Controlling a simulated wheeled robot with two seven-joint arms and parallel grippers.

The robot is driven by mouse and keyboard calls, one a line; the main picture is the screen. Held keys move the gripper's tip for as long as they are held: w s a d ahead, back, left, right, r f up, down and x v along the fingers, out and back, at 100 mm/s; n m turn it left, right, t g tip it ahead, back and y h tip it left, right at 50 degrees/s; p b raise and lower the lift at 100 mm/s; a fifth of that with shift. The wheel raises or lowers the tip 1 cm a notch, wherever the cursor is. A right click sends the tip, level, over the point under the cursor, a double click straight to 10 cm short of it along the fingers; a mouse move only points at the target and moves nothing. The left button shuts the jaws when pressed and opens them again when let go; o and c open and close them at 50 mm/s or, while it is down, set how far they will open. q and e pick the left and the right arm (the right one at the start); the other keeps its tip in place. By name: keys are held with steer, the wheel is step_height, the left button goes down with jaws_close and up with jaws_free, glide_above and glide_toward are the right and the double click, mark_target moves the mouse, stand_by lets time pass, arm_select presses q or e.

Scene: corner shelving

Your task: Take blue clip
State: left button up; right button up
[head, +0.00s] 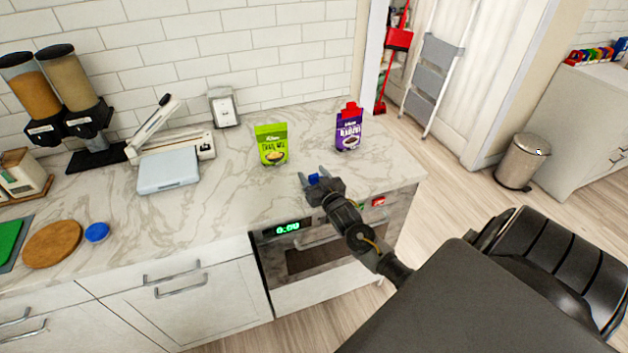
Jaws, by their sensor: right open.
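A small blue object, which looks like the blue clip (313,179), shows on the marble counter near its front edge. My right gripper (315,174) is open over the counter, with its two fingers pointing away toward the wall. The blue clip shows between the fingers, close to the gripper's body. I cannot tell whether the fingers touch it. Part of the clip is hidden by the gripper. My left gripper is not in view.
A green pouch (271,145) and a purple carton (348,130) stand just behind the gripper. A white slicer-like device (170,169), a round wooden board (52,244) and a blue round lid (97,232) are at left. The oven (310,259) is below the counter.

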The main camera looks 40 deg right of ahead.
steer(key=shift+c, duration=0.2)
steer(key=c, duration=1)
steer(key=shift+r, duration=0.1)
steer(key=shift+r+b, duration=0.45)
steer(key=shift+r, duration=0.1)
steer(key=shift+r+b, duration=0.45)
steer(key=shift+r, duration=0.35)
steer(key=s+a+r+b, duration=0.1)
steer(key=s+a+r, duration=0.1)
steer(key=s+r, duration=0.3)
steer(key=s+a+r+b, duration=0.1)
steer(key=s+a+r, duration=0.2)
steer(key=s+r, duration=0.2)
steer(key=v, duration=0.3)
